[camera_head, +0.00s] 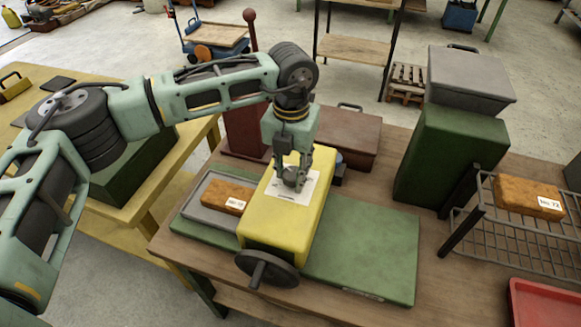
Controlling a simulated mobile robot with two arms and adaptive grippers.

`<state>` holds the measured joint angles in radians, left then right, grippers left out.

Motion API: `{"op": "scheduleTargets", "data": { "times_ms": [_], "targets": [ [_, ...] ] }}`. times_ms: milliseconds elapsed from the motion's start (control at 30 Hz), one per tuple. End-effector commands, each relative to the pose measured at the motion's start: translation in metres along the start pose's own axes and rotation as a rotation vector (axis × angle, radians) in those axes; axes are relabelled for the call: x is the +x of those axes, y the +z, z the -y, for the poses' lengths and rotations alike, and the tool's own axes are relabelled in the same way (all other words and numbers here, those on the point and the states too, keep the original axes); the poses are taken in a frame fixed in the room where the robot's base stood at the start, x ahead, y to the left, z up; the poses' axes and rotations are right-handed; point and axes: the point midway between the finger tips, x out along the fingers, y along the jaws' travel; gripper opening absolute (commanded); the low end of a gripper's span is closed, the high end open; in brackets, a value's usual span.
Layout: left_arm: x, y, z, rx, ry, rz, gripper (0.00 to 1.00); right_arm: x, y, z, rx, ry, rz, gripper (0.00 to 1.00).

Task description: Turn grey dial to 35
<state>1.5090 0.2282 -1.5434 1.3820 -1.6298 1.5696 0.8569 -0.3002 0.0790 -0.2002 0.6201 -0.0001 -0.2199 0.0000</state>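A yellow machine block (272,218) stands on a green base on the wooden table. A white scale plate (303,193) lies on its top, with marks too small to read. The grey dial (292,180) sits on this plate, partly hidden by my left gripper. My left gripper (293,172) points down from above, with its fingers around the sides of the dial. I cannot tell whether the fingers press on it. The dial's pointer and setting cannot be read. My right gripper is not in view.
A black handwheel (266,269) is on the block's front. Orange-brown labelled packs lie on a grey tray (206,213) at left and a wire rack (520,236) at right. A green box (447,155) with a grey case (470,75) stands behind right. The green base (365,250) is bare right of the block.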

Motion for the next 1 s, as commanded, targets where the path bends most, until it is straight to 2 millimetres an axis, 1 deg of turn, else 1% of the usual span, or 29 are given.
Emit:
{"op": "scheduleTargets", "data": {
  "times_ms": [33,200,333,533,800,833,1000],
  "targets": [
    [0.0,0.001,-0.003,-0.003,0.005,0.0,0.2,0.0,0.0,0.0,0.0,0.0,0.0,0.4],
    [-0.001,0.001,-0.003,-0.004,0.006,0.0,0.05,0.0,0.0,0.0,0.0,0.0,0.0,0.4],
    [0.001,0.001,-0.004,0.004,0.007,0.001,0.05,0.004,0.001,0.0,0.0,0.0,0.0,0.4],
    [0.003,0.002,-0.004,0.069,0.007,0.001,0.05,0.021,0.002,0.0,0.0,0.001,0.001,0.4],
    [-0.001,0.002,-0.004,0.08,0.009,0.001,0.05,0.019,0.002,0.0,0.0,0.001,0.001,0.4],
    [-0.001,0.002,-0.004,0.08,0.009,0.001,0.32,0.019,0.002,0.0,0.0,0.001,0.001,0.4],
    [-0.001,0.002,-0.004,0.081,0.008,0.002,0.46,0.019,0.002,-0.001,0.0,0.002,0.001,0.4]
  ]
}}
